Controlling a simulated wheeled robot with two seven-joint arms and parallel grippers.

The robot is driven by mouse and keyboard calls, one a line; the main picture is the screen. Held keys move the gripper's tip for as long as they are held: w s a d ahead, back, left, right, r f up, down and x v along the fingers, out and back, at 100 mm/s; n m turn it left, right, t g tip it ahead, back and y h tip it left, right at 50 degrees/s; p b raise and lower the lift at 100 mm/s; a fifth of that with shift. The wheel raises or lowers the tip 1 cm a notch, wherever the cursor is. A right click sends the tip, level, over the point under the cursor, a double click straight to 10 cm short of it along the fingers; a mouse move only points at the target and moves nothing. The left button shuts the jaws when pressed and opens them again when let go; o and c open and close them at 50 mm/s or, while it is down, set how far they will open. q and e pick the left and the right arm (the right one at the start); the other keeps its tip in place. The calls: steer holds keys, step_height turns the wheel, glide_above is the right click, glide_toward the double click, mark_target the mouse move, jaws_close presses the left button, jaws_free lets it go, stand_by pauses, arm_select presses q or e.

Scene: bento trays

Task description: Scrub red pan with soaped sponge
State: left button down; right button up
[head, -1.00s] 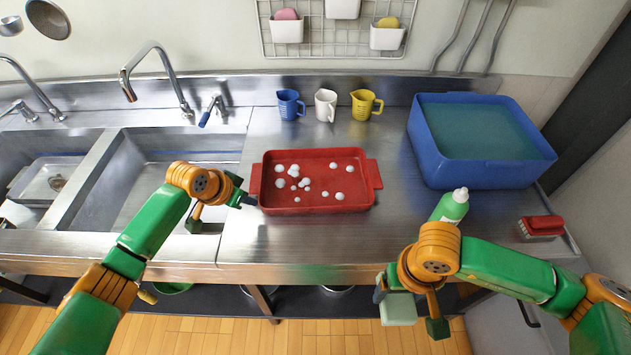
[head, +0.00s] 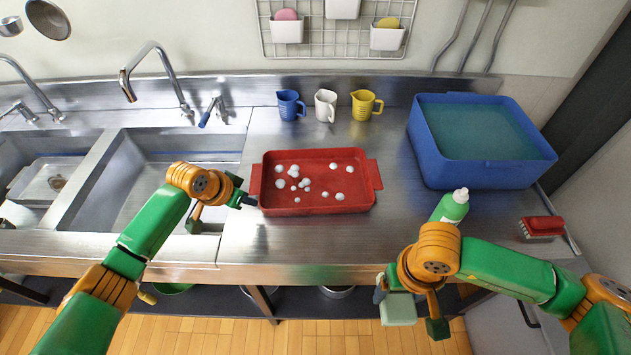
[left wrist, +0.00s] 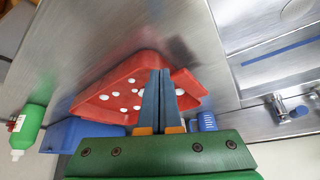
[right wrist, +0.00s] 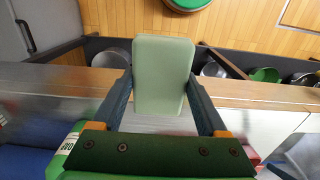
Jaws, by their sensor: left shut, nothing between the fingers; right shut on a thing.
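The red pan (head: 330,205) sits on the steel counter with several white foam blobs in it. It also shows in the left wrist view (left wrist: 140,66). My left gripper (head: 248,200) is shut and empty at the pan's left handle; I cannot tell whether it touches. My right gripper (head: 405,300) is shut on the pale green sponge (head: 398,309), in front of the counter's front edge and apart from the pan. The sponge shows large between the fingers in the right wrist view (right wrist: 163,75). A green soap bottle (head: 451,207) stands right of the pan, partly behind my right arm.
A blue tub (head: 470,174) of water stands at the back right. A red brush (head: 541,228) lies at the far right. Blue (head: 290,105), white (head: 325,105) and yellow (head: 364,105) jugs stand behind the pan. A sink (head: 150,170) is to the left. The counter in front of the pan is clear.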

arm_select(q)
steer(key=shift+f+b, duration=0.4)
steer(key=shift+f, duration=0.15)
arm_select(e)
steer(key=shift+f, duration=0.4)
arm_select(q)
steer(key=shift+r, duration=0.1)
arm_select(e)
steer(key=shift+r, duration=0.1)
